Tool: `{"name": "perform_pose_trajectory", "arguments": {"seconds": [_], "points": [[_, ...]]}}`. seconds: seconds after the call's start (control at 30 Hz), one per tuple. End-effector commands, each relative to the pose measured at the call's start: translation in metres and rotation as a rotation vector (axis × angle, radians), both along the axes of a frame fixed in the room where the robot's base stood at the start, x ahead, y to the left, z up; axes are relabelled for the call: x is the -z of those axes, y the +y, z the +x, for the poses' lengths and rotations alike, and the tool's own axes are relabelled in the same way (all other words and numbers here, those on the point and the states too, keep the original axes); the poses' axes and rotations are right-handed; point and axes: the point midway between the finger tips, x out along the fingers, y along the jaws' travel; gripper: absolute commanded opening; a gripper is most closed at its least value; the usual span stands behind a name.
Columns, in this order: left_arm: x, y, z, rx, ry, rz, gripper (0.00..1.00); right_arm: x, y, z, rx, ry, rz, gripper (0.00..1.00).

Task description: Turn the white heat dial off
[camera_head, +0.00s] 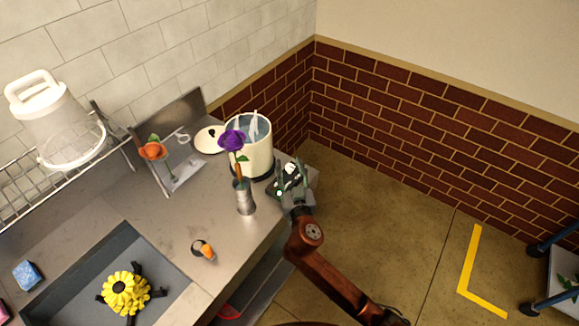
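My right gripper (292,175) is at the right end of the counter, beside the cream pot, over a dark flat unit (271,190). Its two fingers look spread apart. A small white spot shows between them, but I cannot tell whether it is the white heat dial. The gripper covers much of the unit, so the dial's setting is hidden. The cream pot (260,160) is open and holds something pale. My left gripper is not in view.
A metal vase (245,200) with a purple flower (232,140) stands just left of the gripper. Open floor lies right.

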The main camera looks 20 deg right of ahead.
Motion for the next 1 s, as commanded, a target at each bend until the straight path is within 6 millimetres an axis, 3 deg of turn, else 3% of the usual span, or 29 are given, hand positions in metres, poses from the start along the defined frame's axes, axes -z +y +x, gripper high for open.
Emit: {"name": "perform_pose_trajectory", "arguments": {"seconds": [0.17,0.5,0.73,1.0], "points": [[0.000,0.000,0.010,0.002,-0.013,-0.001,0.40,0.000,0.000,0.000,0.000,0.000,0.000,0.39],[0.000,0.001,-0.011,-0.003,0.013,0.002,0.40,0.000,0.000,0.000,-0.001,-0.001,0.001,0.15],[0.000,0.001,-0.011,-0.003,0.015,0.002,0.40,0.000,0.001,0.000,-0.001,-0.001,0.001,0.00],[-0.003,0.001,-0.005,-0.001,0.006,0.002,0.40,-0.002,0.001,-0.001,-0.023,-0.002,0.000,0.00]]}}
